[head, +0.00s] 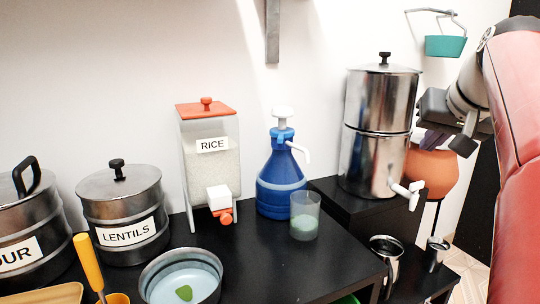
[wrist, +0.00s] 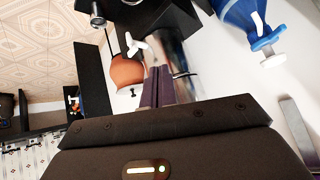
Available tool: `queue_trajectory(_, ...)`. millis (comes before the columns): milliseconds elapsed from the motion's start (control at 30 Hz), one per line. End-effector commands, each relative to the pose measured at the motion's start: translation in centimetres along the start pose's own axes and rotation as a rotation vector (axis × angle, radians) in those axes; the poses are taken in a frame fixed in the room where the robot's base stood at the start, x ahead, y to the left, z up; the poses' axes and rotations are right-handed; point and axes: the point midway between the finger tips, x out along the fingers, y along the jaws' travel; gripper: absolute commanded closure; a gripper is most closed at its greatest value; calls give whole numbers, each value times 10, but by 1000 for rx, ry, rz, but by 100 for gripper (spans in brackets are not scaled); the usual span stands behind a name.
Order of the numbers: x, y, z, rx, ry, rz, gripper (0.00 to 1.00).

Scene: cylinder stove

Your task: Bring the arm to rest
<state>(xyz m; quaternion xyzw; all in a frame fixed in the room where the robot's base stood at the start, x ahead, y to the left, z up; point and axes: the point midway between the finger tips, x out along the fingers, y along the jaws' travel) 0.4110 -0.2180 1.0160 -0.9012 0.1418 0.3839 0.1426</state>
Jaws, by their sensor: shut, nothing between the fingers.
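My gripper (wrist: 158,76) shows in the wrist view with its two dark purple fingers together and nothing between them. In the head view my gripper (head: 432,139) is at the right, raised beside the tall steel water filter (head: 378,150). Its fingers point left and partly overlap the orange clay pot (head: 436,172) behind. I cannot tell whether it touches the filter. The red link of my arm covers the right edge of the head view.
A black counter (head: 300,262) holds a rice dispenser (head: 210,165), a blue jug (head: 281,185), a glass (head: 305,216), a lentils pot (head: 122,200) and a bowl (head: 180,270). Steel mugs (head: 384,258) stand low at right. A teal basket (head: 445,46) hangs above my gripper.

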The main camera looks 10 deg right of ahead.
Motion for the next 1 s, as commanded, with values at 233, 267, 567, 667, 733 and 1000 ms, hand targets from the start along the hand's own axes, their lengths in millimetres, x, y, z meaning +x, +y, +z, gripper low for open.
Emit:
queue_trajectory(233,42,-85,144,-135,-143,-65,100)
queue_trajectory(267,46,-92,163,-157,-157,-70,100)
queue_trajectory(567,81,-112,324,-352,-253,-96,100)
queue_trajectory(667,86,-110,348,-384,-264,-99,100)
queue_trajectory(733,88,-109,355,-394,-267,-98,100)
queue_trajectory(1000,89,-108,357,-395,-270,-98,100)
